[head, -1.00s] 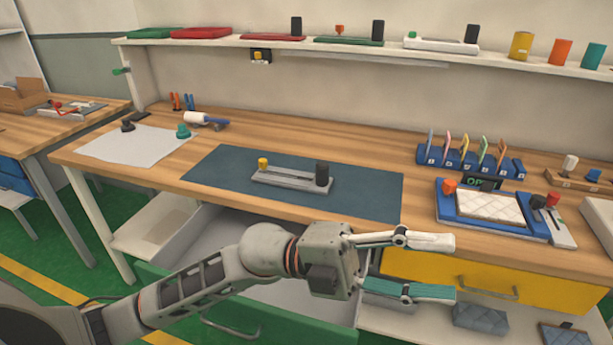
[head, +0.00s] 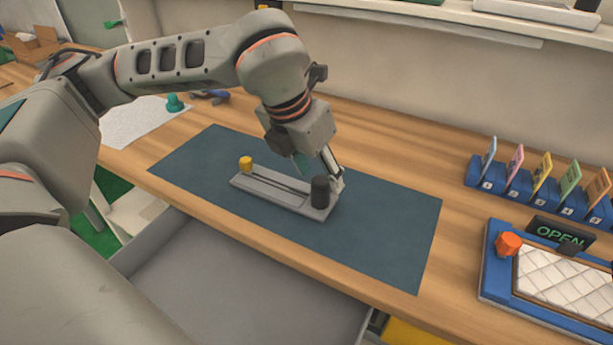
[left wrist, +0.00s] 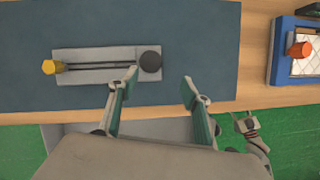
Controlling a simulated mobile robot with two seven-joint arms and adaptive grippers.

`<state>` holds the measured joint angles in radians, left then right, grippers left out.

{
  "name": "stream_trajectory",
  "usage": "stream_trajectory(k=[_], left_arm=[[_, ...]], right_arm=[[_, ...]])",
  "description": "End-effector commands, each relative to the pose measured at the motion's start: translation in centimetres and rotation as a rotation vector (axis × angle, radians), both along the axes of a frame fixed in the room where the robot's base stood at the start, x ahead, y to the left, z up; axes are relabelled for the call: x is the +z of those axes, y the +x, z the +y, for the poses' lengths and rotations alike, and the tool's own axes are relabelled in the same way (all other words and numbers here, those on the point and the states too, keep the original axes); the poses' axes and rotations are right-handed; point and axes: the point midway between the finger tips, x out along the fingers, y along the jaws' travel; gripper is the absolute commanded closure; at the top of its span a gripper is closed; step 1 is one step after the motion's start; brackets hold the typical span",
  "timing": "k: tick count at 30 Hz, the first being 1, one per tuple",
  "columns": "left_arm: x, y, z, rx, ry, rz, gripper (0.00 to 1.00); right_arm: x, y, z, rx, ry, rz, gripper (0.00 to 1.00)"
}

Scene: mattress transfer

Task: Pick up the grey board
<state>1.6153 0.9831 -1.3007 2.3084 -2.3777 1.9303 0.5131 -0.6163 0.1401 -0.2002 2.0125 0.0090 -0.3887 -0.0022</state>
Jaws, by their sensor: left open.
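The grey board (head: 270,190) lies flat on the dark blue mat (head: 385,225). It has a long slot, a yellow knob (head: 246,163) at its left end and a black cylinder (head: 320,191) at its right end. My left gripper (head: 322,172) is open and empty, pointing down by the cylinder end. In the left wrist view its fingertips (left wrist: 160,77) are spread, with the black cylinder (left wrist: 150,61) just beyond the gap, nearer the left finger. Contact cannot be told. A small grey jointed part, seemingly my right gripper (left wrist: 243,122), shows low at right in that view.
An open grey drawer (head: 230,285) is below the front edge. At right are a blue tray (head: 490,270) with a white quilted pad, an OPEN sign (head: 557,236) and a blue card rack (head: 515,190). Bare wood separates mat and tray.

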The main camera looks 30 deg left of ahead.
Motion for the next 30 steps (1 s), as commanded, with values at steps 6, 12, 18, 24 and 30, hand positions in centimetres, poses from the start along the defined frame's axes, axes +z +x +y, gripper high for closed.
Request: stream_trajectory(k=[6, 12, 18, 24, 30], left_arm=[[-0.6, 0.9, 1.2, 0.039, 0.027, -0.023, 0.52], [-2.5, 1.6, 1.1, 0.037, 0.025, -0.023, 0.52], [-5.2, 2.5, 1.4, 0.037, 0.024, -0.021, 0.52], [-6.7, 3.2, 1.2, 0.036, 0.025, -0.022, 0.52], [-6.7, 3.2, 1.2, 0.036, 0.024, -0.024, 0.52]], right_arm=[[-0.8, -1.0, 0.1, 0.003, -0.001, 0.019, 0.52], [-1.3, -1.6, 0.1, 0.005, -0.003, 0.030, 0.52], [-1.4, -1.5, 0.0, 0.004, -0.006, 0.027, 0.52], [-0.9, -0.7, -0.3, 0.001, -0.010, 0.012, 0.52], [-0.5, -0.1, -0.3, 0.000, -0.010, 0.000, 0.52]])
